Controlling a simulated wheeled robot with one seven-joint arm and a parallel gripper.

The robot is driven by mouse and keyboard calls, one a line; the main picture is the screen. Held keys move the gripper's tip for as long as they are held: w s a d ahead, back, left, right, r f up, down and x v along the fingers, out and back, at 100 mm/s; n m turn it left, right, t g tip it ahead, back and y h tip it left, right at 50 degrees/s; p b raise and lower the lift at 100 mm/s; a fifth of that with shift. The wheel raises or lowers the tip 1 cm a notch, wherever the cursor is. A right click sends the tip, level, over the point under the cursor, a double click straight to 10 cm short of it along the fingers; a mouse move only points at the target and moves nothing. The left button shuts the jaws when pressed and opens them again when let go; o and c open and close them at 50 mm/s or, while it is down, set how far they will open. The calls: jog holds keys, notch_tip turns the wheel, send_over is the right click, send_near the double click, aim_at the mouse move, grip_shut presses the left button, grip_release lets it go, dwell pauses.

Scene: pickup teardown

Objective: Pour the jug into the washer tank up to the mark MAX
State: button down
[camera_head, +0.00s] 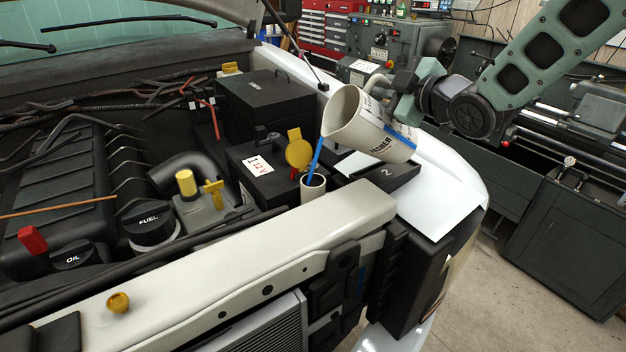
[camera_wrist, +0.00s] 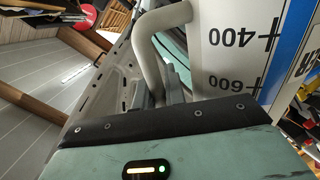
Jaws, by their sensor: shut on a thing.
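The cream jug (camera_head: 362,128) is tilted over to the left, with its spout low and a blue stream (camera_head: 316,160) running down from it. The stream reaches the open round neck of the washer tank (camera_head: 313,187), whose yellow cap (camera_head: 299,153) stands open beside it. The tank's body and the mark MAX are hidden. My gripper (camera_head: 381,88) is shut on the jug's handle. In the wrist view the jug (camera_wrist: 240,75) shows its handle (camera_wrist: 151,40), the marks 400 and 600 and a blue strip. The level inside the tank cannot be seen.
A black battery box (camera_head: 262,172) and a larger black box (camera_head: 266,103) stand left of the stream. The cream front beam (camera_head: 230,258) runs just in front of the neck. A black tray marked 2 (camera_head: 388,176) lies right.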

jog(key=shift+s+a+r+n+p, duration=0.25)
jog(key=shift+a+n+p, duration=0.25)
jog(key=shift+n, duration=0.2)
dwell(3.2)
jog(key=shift+s+a+f+n+h, duration=0.1)
jog(key=shift+a+f+n+h, duration=0.3)
jog(key=shift+f+n, duration=0.1)
dwell(3.3)
